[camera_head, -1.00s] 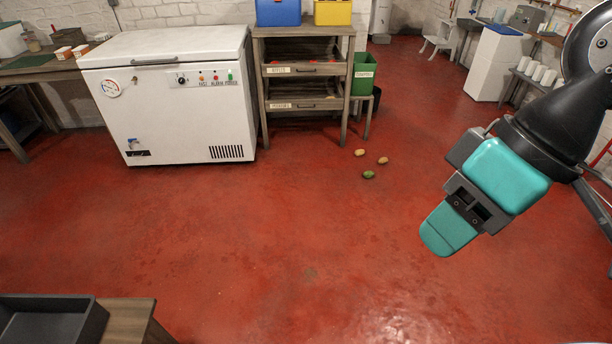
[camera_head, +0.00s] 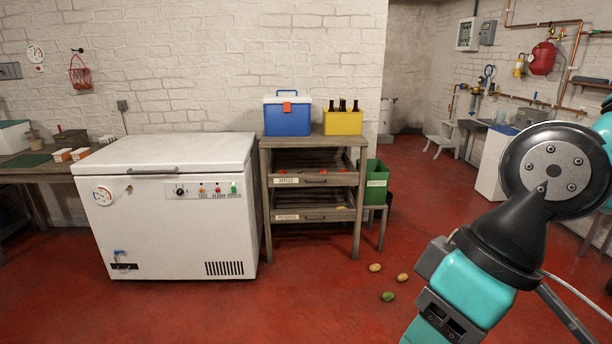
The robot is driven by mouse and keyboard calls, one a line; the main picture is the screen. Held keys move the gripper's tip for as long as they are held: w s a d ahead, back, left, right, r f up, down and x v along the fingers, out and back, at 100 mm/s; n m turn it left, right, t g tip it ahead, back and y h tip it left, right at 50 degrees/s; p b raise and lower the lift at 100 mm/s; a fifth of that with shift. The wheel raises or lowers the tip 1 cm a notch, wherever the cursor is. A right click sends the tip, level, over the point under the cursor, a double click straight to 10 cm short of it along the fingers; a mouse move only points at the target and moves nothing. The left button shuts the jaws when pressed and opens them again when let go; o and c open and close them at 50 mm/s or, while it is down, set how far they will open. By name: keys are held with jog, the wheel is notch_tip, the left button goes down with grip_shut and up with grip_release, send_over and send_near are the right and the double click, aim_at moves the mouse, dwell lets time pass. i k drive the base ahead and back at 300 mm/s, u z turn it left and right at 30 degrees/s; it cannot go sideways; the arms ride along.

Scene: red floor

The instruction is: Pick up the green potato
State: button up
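The green potato (camera_head: 388,296) lies on the red floor in front of the wooden rack, right of the picture's middle. Two yellow-brown potatoes lie close to it, one behind it to the left (camera_head: 375,267) and one to the right (camera_head: 402,277). My gripper (camera_head: 425,332) is at the lower right, teal and dark grey, and its tip is cut off by the bottom edge. In the picture it is just below and right of the green potato. Whether its fingers are open or shut does not show.
A white chest freezer (camera_head: 175,215) stands at left. The wooden rack (camera_head: 312,141) with drawers stands beside it, carrying a blue cooler (camera_head: 287,118) and a yellow bottle crate (camera_head: 342,123). A green bin (camera_head: 376,182) is right of the rack. The floor (camera_head: 300,310) in front is clear.

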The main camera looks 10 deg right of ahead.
aim_at(388, 296)
jog(key=i, duration=3.75)
jog(key=z, duration=2.45)
